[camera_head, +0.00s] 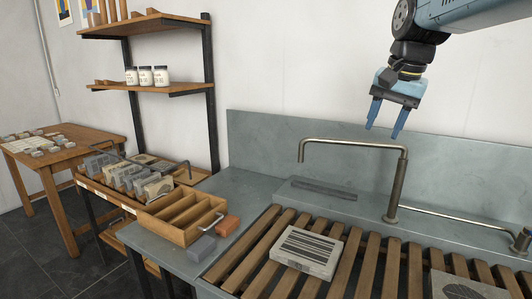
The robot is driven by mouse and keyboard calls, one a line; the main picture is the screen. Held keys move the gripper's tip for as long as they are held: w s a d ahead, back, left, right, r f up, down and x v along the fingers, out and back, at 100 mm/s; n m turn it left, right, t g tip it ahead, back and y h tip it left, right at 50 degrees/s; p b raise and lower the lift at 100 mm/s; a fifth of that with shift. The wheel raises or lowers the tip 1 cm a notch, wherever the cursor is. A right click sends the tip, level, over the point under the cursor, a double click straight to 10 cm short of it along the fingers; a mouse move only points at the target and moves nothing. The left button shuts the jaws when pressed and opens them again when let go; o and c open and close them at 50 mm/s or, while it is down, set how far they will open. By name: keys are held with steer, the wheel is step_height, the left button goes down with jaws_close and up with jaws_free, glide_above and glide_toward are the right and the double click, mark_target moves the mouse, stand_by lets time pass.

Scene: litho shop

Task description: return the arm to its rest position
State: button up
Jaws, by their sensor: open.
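My gripper (385,132) is at the upper right of the head view, on the end of my blue and black arm. Its two blue fingers point down and stand apart, with nothing between them. It hangs in the air above the grey sink unit, higher than the bent metal tap (399,180) and apart from it.
Below are a slatted wooden rack (256,247) and a striped stone block (307,251). A wooden divided box (176,232), an orange block (228,225) and a grey block (202,248) sit at left. Shelves with jars (146,76) stand behind. The air around my gripper is clear.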

steer(key=s+a+f+n+t, duration=0.2)
steer(key=s+f+n, duration=0.4)
steer(key=s+f, duration=0.5)
steer(key=s, duration=0.3)
steer(key=shift+f+n+h, duration=0.4)
steer(key=shift+c, duration=0.6)
steer(key=shift+a, duration=0.1)
